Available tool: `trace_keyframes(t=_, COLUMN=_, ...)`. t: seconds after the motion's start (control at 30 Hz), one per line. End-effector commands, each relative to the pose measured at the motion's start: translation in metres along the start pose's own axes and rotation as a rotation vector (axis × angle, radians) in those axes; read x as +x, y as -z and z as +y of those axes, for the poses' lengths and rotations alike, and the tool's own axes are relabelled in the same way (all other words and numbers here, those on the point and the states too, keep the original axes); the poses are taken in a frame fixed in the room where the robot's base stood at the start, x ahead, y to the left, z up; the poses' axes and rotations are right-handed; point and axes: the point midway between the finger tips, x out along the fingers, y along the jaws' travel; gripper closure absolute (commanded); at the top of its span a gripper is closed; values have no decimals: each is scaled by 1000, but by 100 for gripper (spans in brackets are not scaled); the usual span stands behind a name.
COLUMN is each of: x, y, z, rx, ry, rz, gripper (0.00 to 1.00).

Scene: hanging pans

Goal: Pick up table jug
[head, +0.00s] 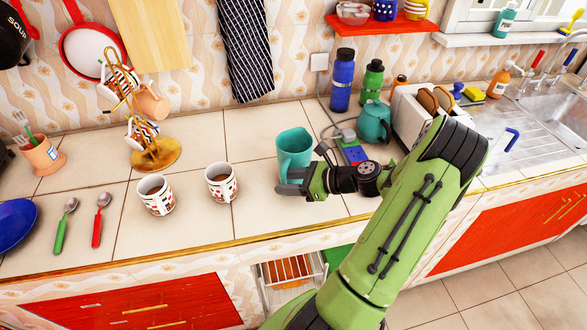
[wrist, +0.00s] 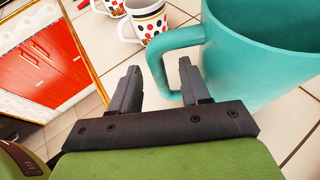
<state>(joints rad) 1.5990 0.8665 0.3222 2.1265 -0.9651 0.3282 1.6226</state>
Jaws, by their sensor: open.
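A teal jug (head: 294,150) stands upright on the tiled counter, near its middle. In the wrist view the jug (wrist: 265,50) fills the upper right, with its handle (wrist: 156,62) toward the picture's middle. My gripper (head: 281,181) is low beside the jug's front side, partly covering its base. In the wrist view my open gripper (wrist: 159,67) has one finger on each side of the handle's outer part. The fingers are apart with no clear grip, and I cannot tell whether either touches the handle.
Two patterned mugs (head: 221,182) (head: 156,195) stand left of the jug. A teal teapot (head: 374,122), a power strip (head: 353,152) and a white toaster (head: 432,107) are to the right. A gold mug stand (head: 155,155) is at the left. The counter's front edge runs below my gripper.

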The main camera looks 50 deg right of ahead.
Motion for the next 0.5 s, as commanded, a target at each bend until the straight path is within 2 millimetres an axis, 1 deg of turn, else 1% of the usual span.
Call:
trace_keyframes(t=0.03, x=13, y=1, z=2, rx=-1, ry=-5, rz=0, gripper=54)
trace_keyframes(t=0.13, x=28, y=1, z=1, rx=1, ry=-4, rz=1, gripper=54)
trace_keyframes(t=0.23, x=34, y=0, z=1, rx=1, ry=-1, rz=1, gripper=54)
trace_keyframes(t=0.4, x=34, y=-1, z=1, rx=1, ry=-1, rz=1, gripper=54)
trace_keyframes(t=0.5, x=34, y=-1, z=1, rx=0, ry=-1, rz=1, gripper=69)
